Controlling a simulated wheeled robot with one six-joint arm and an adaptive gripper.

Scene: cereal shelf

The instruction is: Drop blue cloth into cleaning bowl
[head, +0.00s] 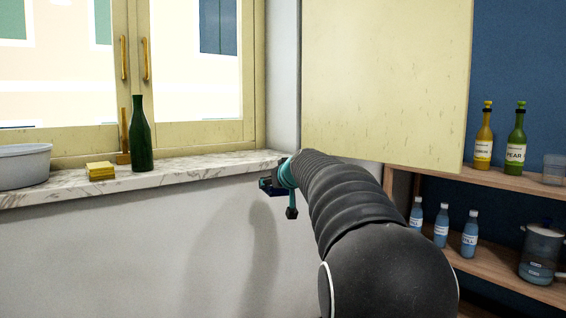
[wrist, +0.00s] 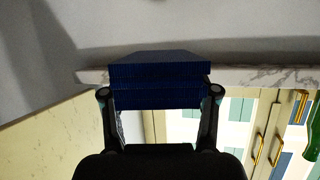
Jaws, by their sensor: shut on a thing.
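The blue cloth (wrist: 160,72) is a dark blue folded stack between the two fingers of my gripper (wrist: 160,93) in the wrist view. My gripper is shut on it. In the head view my gripper (head: 272,187) is beside the right end of the sill, mostly hidden by my own arm, with only a little dark blue showing at its tip. The grey-blue bowl (head: 22,168), likely the cleaning bowl, stands on the sill at the far left, cut off by the picture edge. It is well to the left of my gripper, and its inside is barely visible.
The marble sill (head: 215,168) runs under the window. A yellow sponge stack (head: 101,171), a wooden-handled brush (head: 124,140) and a green bottle (head: 140,135) stand between bowl and gripper. The sill's right part is clear. A cream panel (head: 385,80) and bottle shelves (head: 500,180) are right.

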